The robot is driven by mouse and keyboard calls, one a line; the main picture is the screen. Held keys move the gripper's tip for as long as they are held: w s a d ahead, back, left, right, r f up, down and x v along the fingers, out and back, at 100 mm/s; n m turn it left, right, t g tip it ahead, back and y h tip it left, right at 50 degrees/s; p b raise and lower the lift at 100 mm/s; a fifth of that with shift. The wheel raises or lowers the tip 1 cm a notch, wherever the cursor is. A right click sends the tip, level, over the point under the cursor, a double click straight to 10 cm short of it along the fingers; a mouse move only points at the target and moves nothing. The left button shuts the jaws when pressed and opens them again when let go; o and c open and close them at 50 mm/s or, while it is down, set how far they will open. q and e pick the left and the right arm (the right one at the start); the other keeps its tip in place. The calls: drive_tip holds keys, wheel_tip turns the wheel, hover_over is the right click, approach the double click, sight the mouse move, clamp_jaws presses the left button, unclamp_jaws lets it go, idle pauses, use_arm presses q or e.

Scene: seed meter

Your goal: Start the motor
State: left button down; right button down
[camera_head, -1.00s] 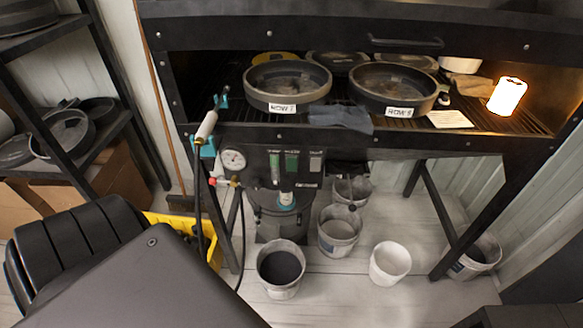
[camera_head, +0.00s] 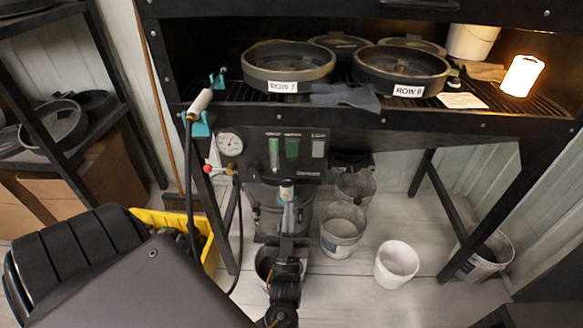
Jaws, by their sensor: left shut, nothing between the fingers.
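The black control panel (camera_head: 297,174) hangs under the bench front, with small labels too blurred to read. It carries a tall pale-green strip (camera_head: 274,155), a green switch-like part (camera_head: 292,147) and a grey one (camera_head: 318,149). My left gripper (camera_head: 289,222) reaches up from the bottom middle in front of the motor unit, below the panel. It is shut and empty, and hides part of the unit and a bucket. My right gripper is not in view.
A round gauge (camera_head: 230,143) and red-knobbed valve (camera_head: 208,168) sit left of the panel, near a hanging hose (camera_head: 188,190). A white bucket (camera_head: 396,264) stands on the floor.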

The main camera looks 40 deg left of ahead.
sight(292, 152)
use_arm(q)
drive_tip(key=shift+w, duration=0.1)
